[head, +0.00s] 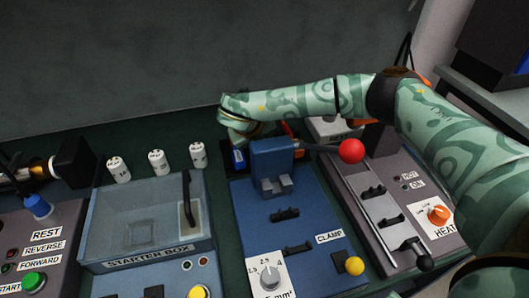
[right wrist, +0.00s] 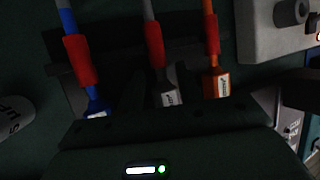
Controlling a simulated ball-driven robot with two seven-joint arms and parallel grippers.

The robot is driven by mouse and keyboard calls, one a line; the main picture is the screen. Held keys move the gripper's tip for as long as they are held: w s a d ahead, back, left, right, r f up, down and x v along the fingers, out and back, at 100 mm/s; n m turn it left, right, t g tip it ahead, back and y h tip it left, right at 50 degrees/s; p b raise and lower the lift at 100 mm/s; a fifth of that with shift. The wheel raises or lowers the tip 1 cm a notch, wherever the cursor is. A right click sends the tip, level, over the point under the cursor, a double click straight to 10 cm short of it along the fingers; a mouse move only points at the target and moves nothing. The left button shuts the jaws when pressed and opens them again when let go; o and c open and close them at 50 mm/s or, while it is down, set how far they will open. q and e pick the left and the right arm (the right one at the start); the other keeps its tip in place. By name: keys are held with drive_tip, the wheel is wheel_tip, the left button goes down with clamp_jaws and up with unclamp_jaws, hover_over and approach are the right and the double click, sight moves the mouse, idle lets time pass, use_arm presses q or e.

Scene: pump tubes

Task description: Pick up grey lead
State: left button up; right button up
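The grey lead (right wrist: 166,98) shows in the right wrist view, with a red sleeve (right wrist: 155,52) and a pale label near its lower end. A blue lead (right wrist: 97,106) is to its left and an orange lead (right wrist: 216,84) to its right, each with a red sleeve. My right gripper (right wrist: 160,88) is over the grey lead, its dark fingers seeming to stand apart on either side of it. The dim light makes contact hard to judge. In the head view my right arm reaches behind the blue clamp machine, which hides the fingertips. My left gripper is not in view.
The blue clamp machine (head: 275,214) with a red ball handle (head: 351,151) stands in the middle. The grey heater unit (head: 380,245) is to its right. The starter box (head: 145,220) and several white cylinders (head: 158,162) are left. A grey block (right wrist: 262,30) is beside the orange lead.

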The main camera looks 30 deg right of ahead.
drive_tip(key=shift+w+d+f, duration=0.15)
drive_tip(key=shift+f, duration=0.15)
drive_tip(key=shift+r, duration=0.2)
drive_tip(key=shift+c, duration=0.7)
clamp_jaws()
